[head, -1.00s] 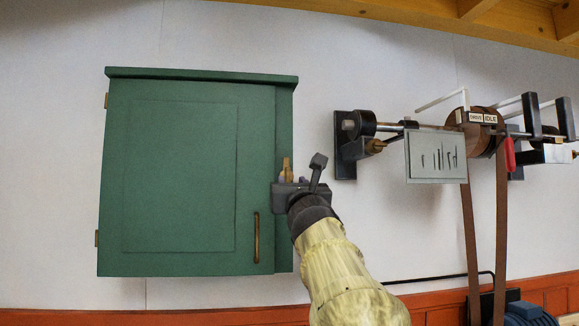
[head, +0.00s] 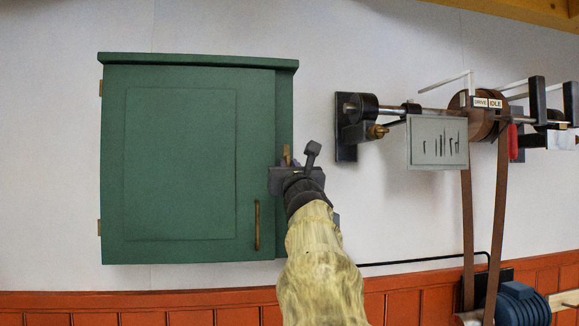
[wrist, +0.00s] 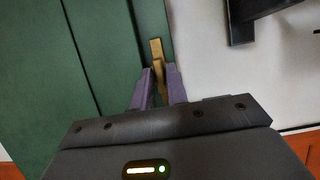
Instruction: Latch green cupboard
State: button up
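The green cupboard (head: 180,160) hangs on the wall at the left of the head view. Its door has hinges at the left and a brass handle (head: 257,225) low at the right. The door looks closed or nearly so; a small gap cannot be ruled out. A brass latch (head: 287,153) stands near upright by the door's right edge, also seen in the wrist view (wrist: 156,50). My gripper (wrist: 159,68) has its purple fingers on either side of the latch's lower part, apparently shut on it. My wrist hides the fingers in the head view.
A shaft with a belt pulley (head: 482,115) and a grey plate (head: 438,142) are on the wall to the right. A brown belt runs down to a blue motor (head: 520,303). Bare white wall lies between cupboard and shaft bracket (head: 346,130).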

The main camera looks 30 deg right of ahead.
grip_shut()
